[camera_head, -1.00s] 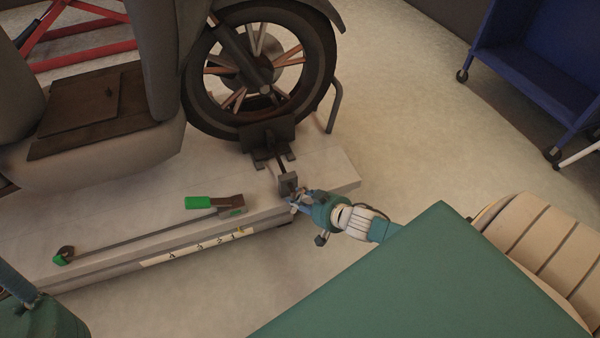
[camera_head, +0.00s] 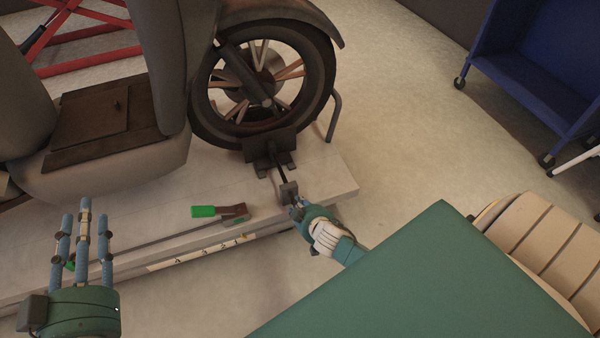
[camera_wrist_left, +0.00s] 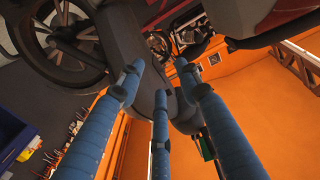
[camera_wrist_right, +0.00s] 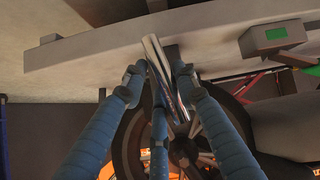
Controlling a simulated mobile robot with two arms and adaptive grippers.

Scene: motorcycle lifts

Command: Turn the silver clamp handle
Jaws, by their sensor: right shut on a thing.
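The silver clamp handle (camera_wrist_right: 153,50) is a shiny bar at the fingertips of my right gripper (camera_wrist_right: 157,80), which is shut on it. In the head view my right gripper (camera_head: 297,205) is at the near end of the grey wheel clamp (camera_head: 289,191), and the hand hides most of the handle. The clamp's dark bracket (camera_head: 270,146) stands against the motorcycle's front wheel (camera_head: 262,85). My left gripper (camera_head: 87,215) is open and empty over the lift's left part, fingers straight and apart. The left wrist view also shows its spread fingers (camera_wrist_left: 158,72).
The pale lift platform (camera_head: 335,178) carries the motorcycle (camera_head: 110,150). A green-handled lever (camera_head: 204,211) lies along its near side. A blue cart (camera_head: 530,85) stands at the back right. The floor between cart and lift is clear.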

